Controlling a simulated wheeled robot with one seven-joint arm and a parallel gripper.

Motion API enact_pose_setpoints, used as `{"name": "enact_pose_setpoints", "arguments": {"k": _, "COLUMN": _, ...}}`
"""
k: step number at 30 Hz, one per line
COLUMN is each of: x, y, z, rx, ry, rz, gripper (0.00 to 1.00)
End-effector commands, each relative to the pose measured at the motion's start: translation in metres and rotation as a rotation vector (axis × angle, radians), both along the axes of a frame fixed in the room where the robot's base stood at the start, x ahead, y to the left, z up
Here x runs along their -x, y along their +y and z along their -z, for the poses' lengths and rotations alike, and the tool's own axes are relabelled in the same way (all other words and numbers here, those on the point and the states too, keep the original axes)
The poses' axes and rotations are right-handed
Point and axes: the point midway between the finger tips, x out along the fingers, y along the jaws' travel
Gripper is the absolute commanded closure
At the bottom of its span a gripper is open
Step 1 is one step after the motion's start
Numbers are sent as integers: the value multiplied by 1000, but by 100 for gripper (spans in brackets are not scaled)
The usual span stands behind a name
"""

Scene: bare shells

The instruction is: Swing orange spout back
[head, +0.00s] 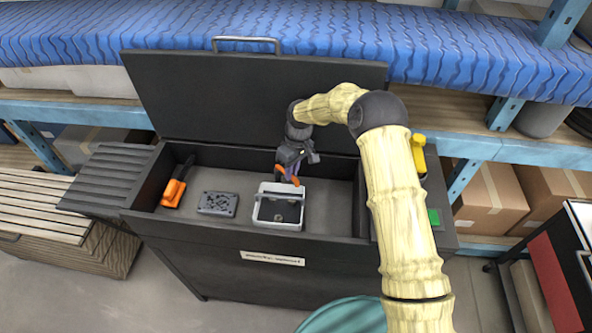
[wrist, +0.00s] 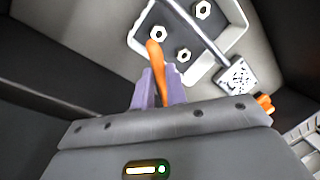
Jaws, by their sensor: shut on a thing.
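The orange spout (head: 288,174) is a slim curved orange piece at the back of the small white-rimmed basin (head: 263,217), inside the black open-lidded cabinet. My gripper (head: 291,166) reaches down over it from above. In the wrist view the purple fingers of my gripper (wrist: 159,86) are closed around the orange spout (wrist: 155,52), whose rounded end sticks out between them toward the basin (wrist: 234,20). The spout's lower part is hidden by the fingers and the gripper body.
Several nuts lie in the basin, and a bar crosses above it. A grey plate (head: 218,203) and an orange-handled item (head: 173,192) lie to its left. The raised black lid (head: 230,100) stands behind. A yellow item (head: 418,152) and green patch (head: 434,217) are right.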

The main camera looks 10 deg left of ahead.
Motion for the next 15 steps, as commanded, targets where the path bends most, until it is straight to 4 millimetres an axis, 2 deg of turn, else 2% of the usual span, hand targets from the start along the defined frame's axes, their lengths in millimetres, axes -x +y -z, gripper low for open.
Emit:
{"name": "enact_pose_setpoints", "arguments": {"k": 8, "x": -1, "y": 1, "z": -1, "rx": -1, "ry": -3, "rz": 0, "gripper": 100}}
{"name": "enact_pose_setpoints", "arguments": {"k": 9, "x": -1, "y": 1, "z": -1, "rx": -1, "ry": -3, "rz": 0, "gripper": 84}}
{"name": "enact_pose_setpoints", "arguments": {"k": 12, "x": -1, "y": 0, "z": -1, "rx": 0, "ry": -3, "rz": 1, "gripper": 65}}
{"name": "enact_pose_setpoints", "arguments": {"k": 15, "x": -1, "y": 0, "z": -1, "rx": -1, "ry": -2, "rz": 1, "gripper": 64}}
